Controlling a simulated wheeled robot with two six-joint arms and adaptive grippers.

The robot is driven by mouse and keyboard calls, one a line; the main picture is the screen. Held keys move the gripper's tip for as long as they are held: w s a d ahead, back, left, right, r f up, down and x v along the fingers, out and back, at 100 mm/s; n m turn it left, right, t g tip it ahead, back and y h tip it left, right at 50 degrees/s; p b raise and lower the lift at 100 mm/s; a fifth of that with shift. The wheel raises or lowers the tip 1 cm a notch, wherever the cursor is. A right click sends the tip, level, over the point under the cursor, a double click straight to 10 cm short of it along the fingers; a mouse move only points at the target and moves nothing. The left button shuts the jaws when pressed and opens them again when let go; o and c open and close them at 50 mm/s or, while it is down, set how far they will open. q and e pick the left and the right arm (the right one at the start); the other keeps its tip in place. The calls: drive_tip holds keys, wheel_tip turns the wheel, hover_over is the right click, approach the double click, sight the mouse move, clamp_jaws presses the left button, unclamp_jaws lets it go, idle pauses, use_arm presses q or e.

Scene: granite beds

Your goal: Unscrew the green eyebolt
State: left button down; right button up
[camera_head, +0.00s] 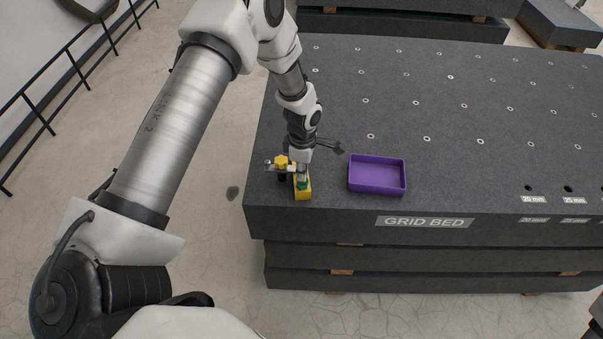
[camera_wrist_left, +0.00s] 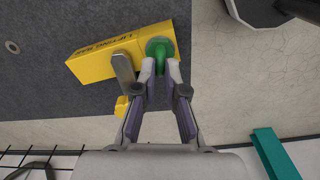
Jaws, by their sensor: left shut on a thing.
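The green eyebolt (camera_wrist_left: 161,46) stands at one end of a yellow block (camera_wrist_left: 95,61) with dark lettering on it. In the head view the green eyebolt (camera_head: 302,184) shows just below my left gripper (camera_head: 301,176), on the yellow block (camera_head: 304,194) near the front left corner of the granite bed. In the left wrist view the fingertips of my left gripper (camera_wrist_left: 161,69) close on the eyebolt's ring. The fingers partly cover the eyebolt, and its thread is hidden. My right gripper is not in view.
A metal clamp arm (camera_wrist_left: 123,75) presses on the block, with a yellow knob (camera_head: 281,161) beside it. A purple tray (camera_head: 377,190) lies to the right on the granite bed (camera_head: 440,100). The bed's front and left edges are close to the block.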

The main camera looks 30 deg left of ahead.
use_arm(q)
drive_tip(key=n, duration=0.6)
drive_tip(key=shift+n, duration=0.4)
drive_tip(key=shift+r, duration=0.1)
drive_tip(key=shift+r, duration=2.95)
